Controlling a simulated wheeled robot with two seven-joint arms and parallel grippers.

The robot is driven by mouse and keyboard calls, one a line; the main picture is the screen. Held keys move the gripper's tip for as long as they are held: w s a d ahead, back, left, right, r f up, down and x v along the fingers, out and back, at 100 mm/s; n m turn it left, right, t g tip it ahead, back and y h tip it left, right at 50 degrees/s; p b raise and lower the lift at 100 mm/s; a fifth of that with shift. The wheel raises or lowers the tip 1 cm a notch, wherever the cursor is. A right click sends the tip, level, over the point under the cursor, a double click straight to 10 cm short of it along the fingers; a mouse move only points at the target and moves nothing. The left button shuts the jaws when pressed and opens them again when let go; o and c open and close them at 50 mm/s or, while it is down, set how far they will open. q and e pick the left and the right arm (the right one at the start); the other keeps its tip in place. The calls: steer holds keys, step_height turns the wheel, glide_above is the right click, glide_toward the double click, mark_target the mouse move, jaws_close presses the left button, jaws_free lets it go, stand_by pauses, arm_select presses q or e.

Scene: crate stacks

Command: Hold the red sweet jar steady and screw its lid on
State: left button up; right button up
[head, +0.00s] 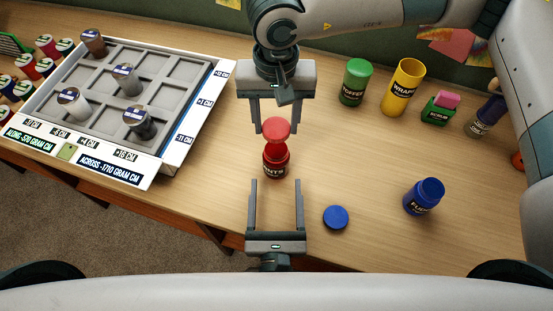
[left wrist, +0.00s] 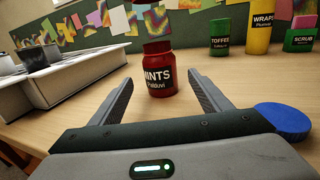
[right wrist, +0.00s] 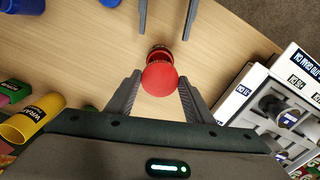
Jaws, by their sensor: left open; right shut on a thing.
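The red sweet jar (head: 275,163), labelled MINTS, stands upright on the table and also shows in the left wrist view (left wrist: 159,74). My left gripper (head: 275,183) is open, with its fingertips just short of the jar, one toward each side. My right gripper (head: 276,127) is shut on the red lid (head: 276,130), which overlaps the jar's top in the head view. In the right wrist view the lid (right wrist: 160,78) covers part of the jar (right wrist: 158,50). The lid looks held above the jar; the exact gap cannot be told.
A blue lid (head: 336,217) lies right of my left gripper, and a blue jar (head: 420,200) stands further right. A green TOFFEE jar (head: 355,82), yellow jar (head: 402,88) and green SCRUB box (head: 440,107) stand behind.

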arm_select(q)
steer(key=shift+w, duration=6.05)
steer(key=c, duration=1.6)
arm_select(e)
glide_above(276, 160)
steer(key=w, duration=0.3)
steer(key=shift+s+f, duration=0.15)
steer(key=shift+f, duration=1.1)
steer(key=shift+s+f, duration=0.1)
steer(key=shift+f, duration=1.15)
steer(key=shift+f, duration=0.15)
steer(key=shift+f, duration=0.75)
steer(key=shift+f, duration=0.55)
